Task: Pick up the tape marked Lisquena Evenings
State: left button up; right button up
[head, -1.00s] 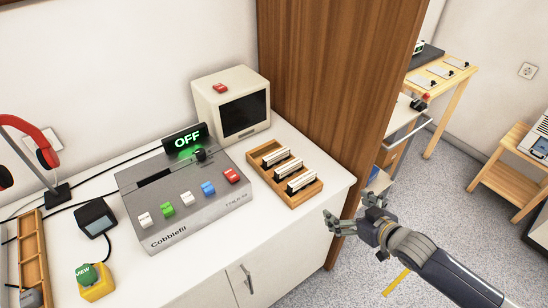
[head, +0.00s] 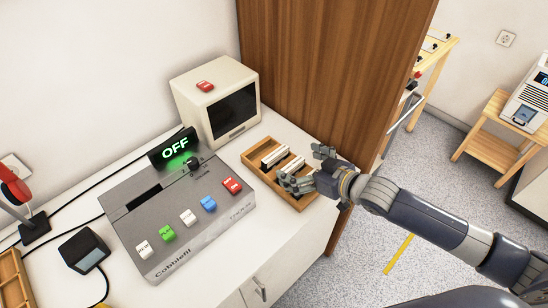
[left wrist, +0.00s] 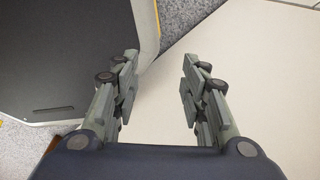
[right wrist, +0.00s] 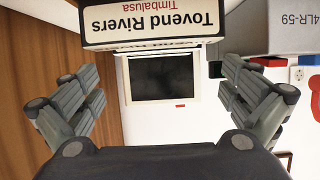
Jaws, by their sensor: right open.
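Upright tapes stand in a wooden tray (head: 250,156) on the counter; two show clearly in the head view, a far one (head: 275,157) and a middle one (head: 291,167). My right gripper (head: 310,168) is over the tray's near end, open, its fingers hiding the near tape's place. In the right wrist view, a tape (right wrist: 150,28) reading "Tovend Rivers, Timbalusa", upside down, lies ahead of the open fingers (right wrist: 163,72), not held. No label reading Lisquena Evenings is legible. My left gripper (left wrist: 157,78) is open and empty in the left wrist view.
A grey Cobblefil console (head: 200,235) with coloured buttons and an OFF sign (head: 175,149) stands left of the tray. A cream monitor (head: 185,102) is behind it. A brown wooden panel (head: 330,65) rises right of the tray.

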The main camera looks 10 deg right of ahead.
aim_at(278, 156)
jog(key=shift+x, duration=1.05)
jog(key=shift+w+a+f, duration=0.1)
jog(key=shift+w, duration=0.1)
jog(key=shift+w+a+f, duration=0.1)
jog(key=shift+w, duration=0.15)
jog(key=x, duration=0.4)
jog(key=shift+p, duration=0.35)
jog(key=shift+w+f, duration=0.15)
jog(key=shift+f, duration=0.05)
pick_arm(q)
jog(key=shift+d+r, duration=0.35)
jog(key=shift+r, duration=0.05)
pick_arm(e)
jog(key=c, duration=1.1)
